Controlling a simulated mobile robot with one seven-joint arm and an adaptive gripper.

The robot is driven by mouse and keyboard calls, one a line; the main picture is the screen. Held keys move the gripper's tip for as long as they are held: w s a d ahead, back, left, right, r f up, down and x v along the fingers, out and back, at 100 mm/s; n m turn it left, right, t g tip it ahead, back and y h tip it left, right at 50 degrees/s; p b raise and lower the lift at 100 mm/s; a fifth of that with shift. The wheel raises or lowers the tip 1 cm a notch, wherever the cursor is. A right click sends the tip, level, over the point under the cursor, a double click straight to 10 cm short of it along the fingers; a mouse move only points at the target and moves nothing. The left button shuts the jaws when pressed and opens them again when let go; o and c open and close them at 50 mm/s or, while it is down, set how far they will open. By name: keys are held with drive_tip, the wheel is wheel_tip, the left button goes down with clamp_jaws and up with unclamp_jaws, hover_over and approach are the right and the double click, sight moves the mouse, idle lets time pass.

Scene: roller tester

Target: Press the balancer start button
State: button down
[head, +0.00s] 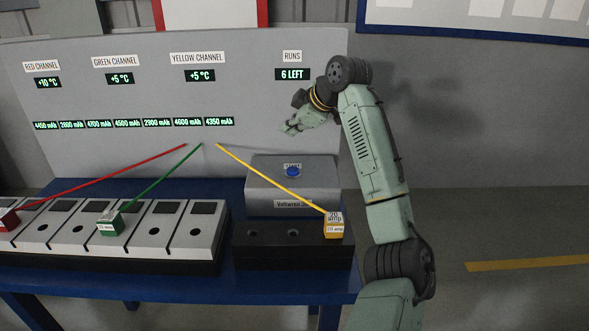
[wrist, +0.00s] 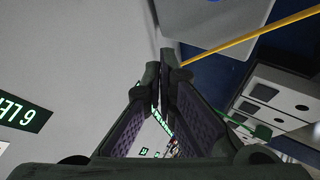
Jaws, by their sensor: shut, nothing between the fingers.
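The start button is a blue round button (head: 292,171) on top of a grey box (head: 265,190) labelled with a word beginning "Voltwren", in the head view. A small label sits just behind the button. My gripper (head: 288,129) is above and behind the button, apart from it, in front of the grey panel. In the wrist view my gripper (wrist: 163,78) has its fingers together with nothing between them. The button does not show clearly in the wrist view, where part of a grey box (wrist: 205,20) is at the top.
Red (head: 8,219) and green (head: 110,226) plug blocks sit on a row of grey units on the blue table (head: 285,288). The display panel (head: 150,95) reads "6 LEFT" under RUNS.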

drive_tip(key=b, duration=0.6)
hover_over(291, 171)
wheel_tip(291, 171, down, 7)
drive_tip(key=shift+r, duration=0.15)
drive_tip(key=shift+f+b, duration=0.3)
drive_tip(key=shift+f, duration=0.75)
drive_tip(key=shift+f, duration=0.1)
drive_tip(key=shift+f, duration=0.35)
drive_tip(key=shift+f, duration=0.45)
idle(1.0)
drive_tip(key=shift+r+p, duration=0.8)
drive_tip(key=shift+r, duration=0.1)
drive_tip(key=shift+w, duration=0.1)
